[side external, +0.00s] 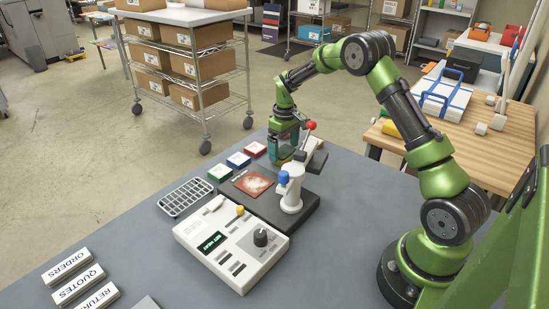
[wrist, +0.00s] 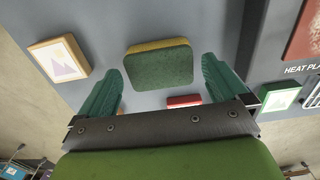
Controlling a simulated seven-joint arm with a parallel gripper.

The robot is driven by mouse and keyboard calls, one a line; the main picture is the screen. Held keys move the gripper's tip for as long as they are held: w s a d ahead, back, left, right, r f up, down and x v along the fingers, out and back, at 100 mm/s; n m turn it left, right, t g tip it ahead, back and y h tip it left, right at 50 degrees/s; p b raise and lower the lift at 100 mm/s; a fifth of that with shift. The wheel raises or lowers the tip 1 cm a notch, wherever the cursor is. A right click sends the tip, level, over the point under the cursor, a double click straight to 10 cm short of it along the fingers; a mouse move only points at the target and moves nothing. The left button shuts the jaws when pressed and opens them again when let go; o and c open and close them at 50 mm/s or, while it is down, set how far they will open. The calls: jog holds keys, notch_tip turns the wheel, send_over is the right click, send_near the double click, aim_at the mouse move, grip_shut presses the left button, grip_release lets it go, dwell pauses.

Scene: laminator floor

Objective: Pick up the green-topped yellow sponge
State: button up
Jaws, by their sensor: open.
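The green-topped yellow sponge (wrist: 160,65) lies on the grey table, its dark green top facing the wrist camera and a yellow edge showing along its far side. My gripper (wrist: 160,68) is open, with one teal finger to each side of the sponge and a gap on both sides. No touch shows. In the side external view my gripper (side external: 287,141) points down behind the press, and the sponge is largely hidden there.
A heat press (side external: 291,190) with a red-knobbed lever stands close by. Red (side external: 255,149), blue (side external: 238,160) and green (side external: 220,172) boxes lie left of my gripper. A control box (side external: 231,243) and wire rack (side external: 186,197) are nearer. An orange-edged picture block (wrist: 58,60) lies left of the sponge.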

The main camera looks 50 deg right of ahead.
aim_at(284, 151)
notch_tip(284, 151, down, 2)
jog(key=shift+f, duration=0.1)
jog(key=c, duration=0.8)
jog(key=shift+r, duration=0.2)
jog(key=shift+c, duration=0.2)
notch_tip(284, 151, up, 10)
jog(key=shift+f, duration=0.1)
